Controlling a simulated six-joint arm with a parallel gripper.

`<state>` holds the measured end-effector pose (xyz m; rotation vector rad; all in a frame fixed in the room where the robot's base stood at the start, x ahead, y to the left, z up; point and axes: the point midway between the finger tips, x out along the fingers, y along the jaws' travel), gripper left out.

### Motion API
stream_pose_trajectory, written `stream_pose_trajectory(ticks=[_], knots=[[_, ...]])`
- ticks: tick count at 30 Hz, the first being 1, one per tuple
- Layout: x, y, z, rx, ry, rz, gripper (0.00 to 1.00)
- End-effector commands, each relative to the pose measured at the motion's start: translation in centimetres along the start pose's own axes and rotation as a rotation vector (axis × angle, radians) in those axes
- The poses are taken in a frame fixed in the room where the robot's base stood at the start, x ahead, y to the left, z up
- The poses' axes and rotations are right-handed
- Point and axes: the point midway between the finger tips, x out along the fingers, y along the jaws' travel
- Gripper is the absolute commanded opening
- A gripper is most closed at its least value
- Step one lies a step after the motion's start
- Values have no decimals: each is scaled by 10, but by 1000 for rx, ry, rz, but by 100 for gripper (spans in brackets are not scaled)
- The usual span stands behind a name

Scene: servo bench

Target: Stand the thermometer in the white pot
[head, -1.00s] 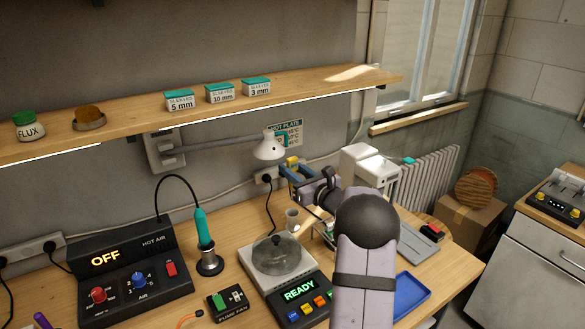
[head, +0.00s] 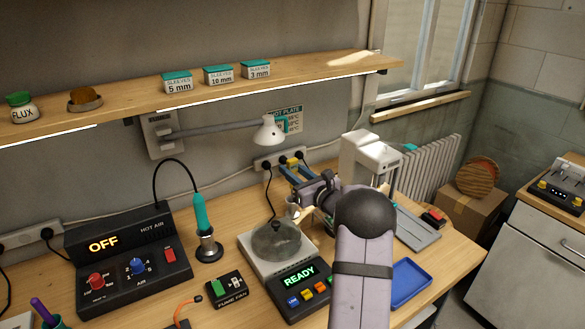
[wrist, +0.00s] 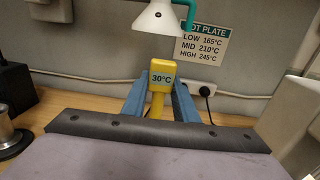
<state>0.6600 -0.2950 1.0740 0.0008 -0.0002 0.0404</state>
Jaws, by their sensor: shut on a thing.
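The thermometer (head: 293,160) has a yellow head, which reads 30°C in the wrist view (wrist: 161,78). My gripper (head: 295,172) is shut on it, with a blue finger on each side in the wrist view (wrist: 160,98). The thermometer looks upright; only a short piece of yellow stem shows below its head, and its lower end is hidden. A small white pot (head: 292,211) stands behind the hot plate, below my gripper and partly covered by my wrist. The pot is not visible in the wrist view.
The hot plate (head: 262,268) with a glass lid is in front of the pot. A white machine (head: 372,155) and a blue tray (head: 412,278) are on the right.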

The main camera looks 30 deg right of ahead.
Motion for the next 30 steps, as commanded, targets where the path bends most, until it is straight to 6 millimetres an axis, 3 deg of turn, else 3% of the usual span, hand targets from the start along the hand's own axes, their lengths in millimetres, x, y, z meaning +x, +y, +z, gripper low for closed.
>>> stream_pose_trajectory(ticks=[30], knots=[[0, 0, -50, -1, -1, 0, 7]])
